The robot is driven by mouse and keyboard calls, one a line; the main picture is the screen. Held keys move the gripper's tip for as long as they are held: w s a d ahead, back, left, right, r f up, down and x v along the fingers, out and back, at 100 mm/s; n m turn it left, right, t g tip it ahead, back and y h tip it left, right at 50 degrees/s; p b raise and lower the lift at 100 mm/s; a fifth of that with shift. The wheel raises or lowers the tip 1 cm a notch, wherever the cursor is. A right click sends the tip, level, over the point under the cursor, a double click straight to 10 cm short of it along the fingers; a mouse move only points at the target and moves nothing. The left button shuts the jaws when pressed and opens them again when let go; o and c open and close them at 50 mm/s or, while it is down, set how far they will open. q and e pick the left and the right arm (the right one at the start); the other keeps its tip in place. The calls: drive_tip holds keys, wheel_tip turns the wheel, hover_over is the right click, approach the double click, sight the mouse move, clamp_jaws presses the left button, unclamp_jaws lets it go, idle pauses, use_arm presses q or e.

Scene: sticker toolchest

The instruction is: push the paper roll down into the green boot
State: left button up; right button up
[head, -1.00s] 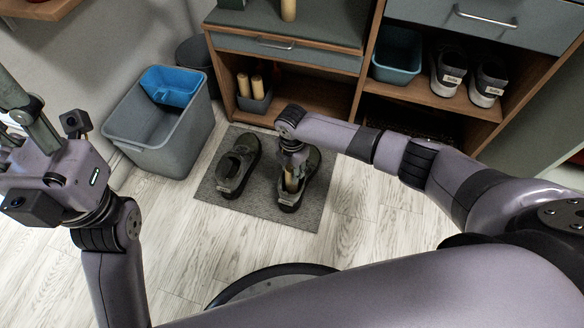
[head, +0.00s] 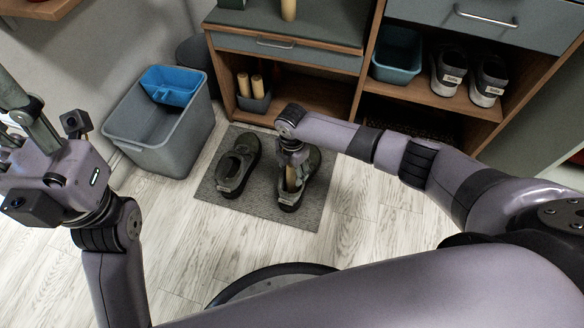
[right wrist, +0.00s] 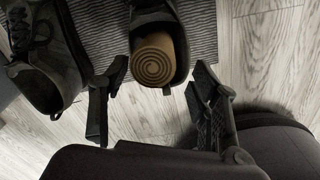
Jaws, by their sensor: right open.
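Two dark green-grey boots stand side by side on a mat, the left boot (head: 238,166) and the right boot (head: 304,178). A tan paper roll (right wrist: 154,62) stands in the opening of the right boot, its spiral end up. My right gripper (right wrist: 158,80) is over that boot, with its two fingers apart on either side of the roll's end. In the head view, my right gripper (head: 292,166) hides part of the roll and boot. My left gripper (head: 18,112) is at the left edge, partly cut off, away from the boots.
The grey mat (head: 212,190) lies on a pale wood floor. A grey bin (head: 165,135) with a blue insert (head: 172,84) stands at left. Behind is a cabinet with two rolls in a small holder (head: 254,102), a teal bin (head: 397,58) and sneakers (head: 488,80).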

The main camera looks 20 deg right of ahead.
wheel_tip(320, 180, up, 12)
idle(0.5)
idle(0.5)
